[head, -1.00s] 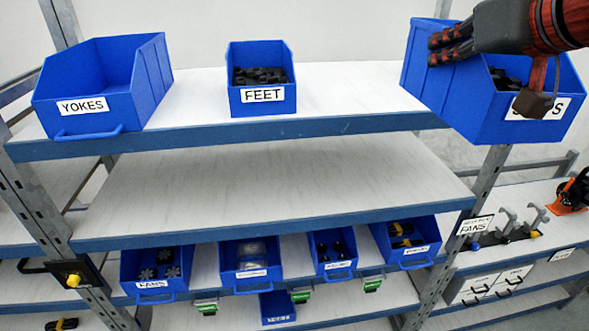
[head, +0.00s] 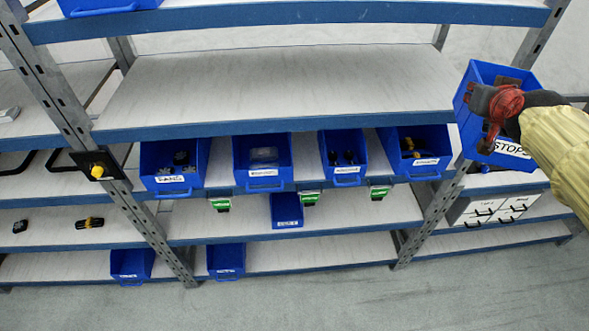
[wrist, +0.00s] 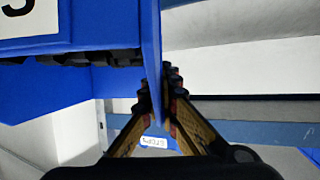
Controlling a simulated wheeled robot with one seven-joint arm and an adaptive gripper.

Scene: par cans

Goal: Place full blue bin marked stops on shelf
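The blue bin marked STOPS (head: 464,125) is held in the air at the right, in front of the shelf's right post. Its label faces forward, and my arm covers part of it. Dark parts show inside the bin in the wrist view (wrist: 95,57). My gripper (head: 482,103) is at the bin's upper rim. In the wrist view, its fingers (wrist: 158,98) pinch a thin blue wall of the bin from both sides. The wide middle shelf (head: 280,85) is bare.
The upper shelf's blue edge (head: 290,13) crosses the top, with a blue bin (head: 105,5) at its left. Below the bare shelf stand several labelled blue bins, one marked FANS (head: 172,165). A metal post (head: 430,215) stands just left of the held bin.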

